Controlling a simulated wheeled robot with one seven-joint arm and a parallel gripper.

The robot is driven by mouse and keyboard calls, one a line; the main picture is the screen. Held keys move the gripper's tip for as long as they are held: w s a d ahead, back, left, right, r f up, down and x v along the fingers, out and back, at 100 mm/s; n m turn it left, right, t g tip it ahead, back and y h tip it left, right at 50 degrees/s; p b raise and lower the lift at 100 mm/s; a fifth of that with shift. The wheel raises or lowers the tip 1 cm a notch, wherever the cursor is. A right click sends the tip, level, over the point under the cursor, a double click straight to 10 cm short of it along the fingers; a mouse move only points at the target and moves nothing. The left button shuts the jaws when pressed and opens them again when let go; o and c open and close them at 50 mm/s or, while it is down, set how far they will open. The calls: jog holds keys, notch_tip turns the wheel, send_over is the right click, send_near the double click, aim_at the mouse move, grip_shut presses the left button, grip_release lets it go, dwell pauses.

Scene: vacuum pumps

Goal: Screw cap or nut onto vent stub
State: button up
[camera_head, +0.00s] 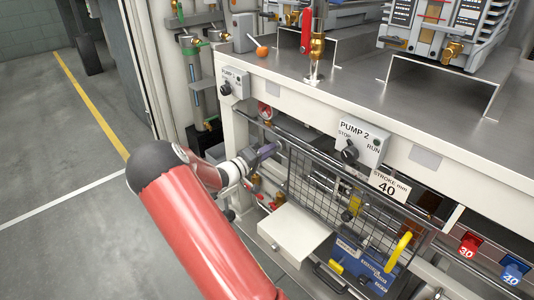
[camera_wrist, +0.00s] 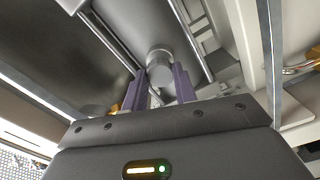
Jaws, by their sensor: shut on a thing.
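My gripper (camera_head: 267,151) is below the bench's front edge, by the left end of the wire mesh guard. In the wrist view, its two purple fingers (camera_wrist: 163,88) are shut on a grey round piece (camera_wrist: 160,66), like a cap or nut. The piece sits at the fingertips, under the dark underside of the bench. I cannot make out the vent stub itself, nor tell whether the piece touches it. In the head view the held piece is too small or hidden to make out.
The mesh guard (camera_head: 318,185) and the Pump 2 switch box (camera_head: 358,142) are right of my gripper. A white box (camera_head: 294,232) and a blue box (camera_head: 362,262) lie below. Metal rods (camera_wrist: 197,42) run close to the held piece. Open floor (camera_head: 70,190) lies left.

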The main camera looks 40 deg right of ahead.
jog(key=shift+d+b, duration=0.5)
jog(key=shift+d, duration=0.15)
dwell(0.3)
jog(key=m+b, duration=0.2)
jog(key=m, duration=1.5)
jog(key=shift+w, duration=0.1)
jog(key=o, duration=1.1)
jog(key=shift+o, duration=0.2)
